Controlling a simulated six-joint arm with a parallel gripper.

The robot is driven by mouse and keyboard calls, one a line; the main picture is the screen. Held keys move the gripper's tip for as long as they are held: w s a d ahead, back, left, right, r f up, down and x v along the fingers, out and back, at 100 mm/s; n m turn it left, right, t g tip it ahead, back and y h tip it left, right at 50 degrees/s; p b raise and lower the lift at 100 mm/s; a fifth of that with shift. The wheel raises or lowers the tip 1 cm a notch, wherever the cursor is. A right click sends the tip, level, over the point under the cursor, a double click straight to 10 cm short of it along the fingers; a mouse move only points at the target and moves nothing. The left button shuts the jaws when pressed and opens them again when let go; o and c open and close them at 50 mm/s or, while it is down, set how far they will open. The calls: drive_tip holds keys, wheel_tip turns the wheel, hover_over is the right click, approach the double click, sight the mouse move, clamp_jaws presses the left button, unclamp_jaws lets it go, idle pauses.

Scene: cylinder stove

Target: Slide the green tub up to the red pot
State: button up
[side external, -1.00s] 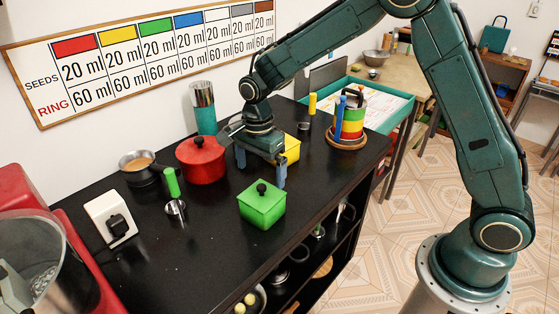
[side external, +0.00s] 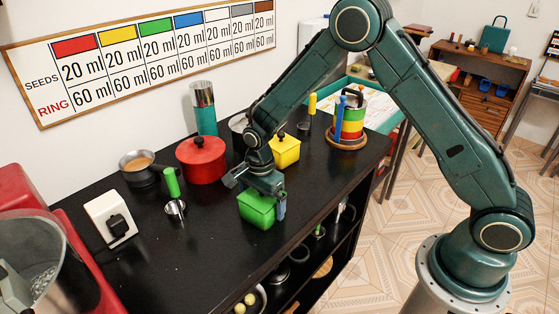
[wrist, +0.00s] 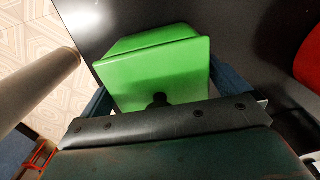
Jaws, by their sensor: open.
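The green tub (side external: 257,210) stands on the black counter, in front of and to the right of the red pot (side external: 202,161), with bare counter between them. My gripper (side external: 262,202) is over the tub, its fingers open and reaching down on either side of it. In the wrist view the green tub (wrist: 155,65) lies between the two blue fingers, with its dark knob near the palm. I cannot tell whether the fingers touch the tub. The red pot shows partly at the right edge of the wrist view (wrist: 309,60).
A yellow tub (side external: 285,151) stands behind my gripper. A striped ring stack (side external: 350,125) is at the right end. The counter's front edge is close to the green tub.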

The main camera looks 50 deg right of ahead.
drive_tip(key=c, duration=1.1)
drive_tip(key=shift+o, duration=0.2)
drive_tip(key=shift+w, duration=0.2)
drive_tip(key=shift+w+d, duration=0.2)
drive_tip(key=shift+w, duration=2.85)
drive_tip(key=shift+w+d, duration=0.15)
drive_tip(key=shift+w, duration=2.9)
drive_tip(key=o, duration=1.1)
drive_tip(key=shift+c, duration=0.2)
drive_tip(key=shift+r, duration=0.1)
